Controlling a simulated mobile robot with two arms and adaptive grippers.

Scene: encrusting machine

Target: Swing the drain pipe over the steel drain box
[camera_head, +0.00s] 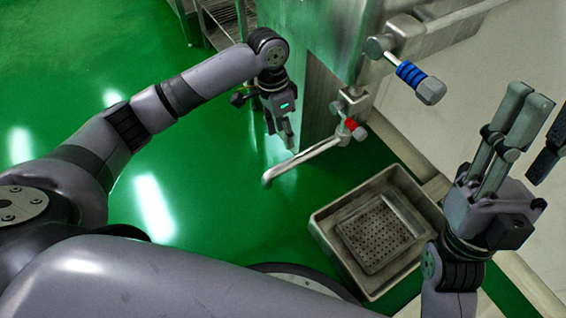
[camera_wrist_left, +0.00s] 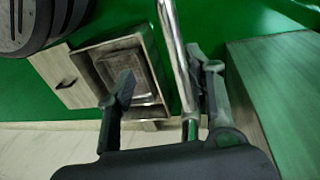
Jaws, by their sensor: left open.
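The drain pipe (camera_head: 305,160) is a thin steel spout that runs from the red-collared valve out to the left and bends down at its free end. That end hangs over the green floor, left of the steel drain box (camera_head: 322,228). My left gripper (camera_head: 281,138) is open, just above the pipe's outer part. In the left wrist view the pipe (camera_wrist_left: 177,55) runs between its fingers (camera_wrist_left: 158,62), closer to the right finger. I cannot tell whether they touch. The drain box (camera_wrist_left: 75,84) lies beyond. My right gripper (camera_head: 530,112) is raised at the right.
The red-collared valve (camera_head: 352,127) and a blue-collared valve (camera_head: 415,80) stick out from the steel machine (camera_head: 318,55). A perforated tray (camera_head: 408,212) sits inside the drain box. A wire rack (camera_head: 222,18) stands at the back. The green floor at left is clear.

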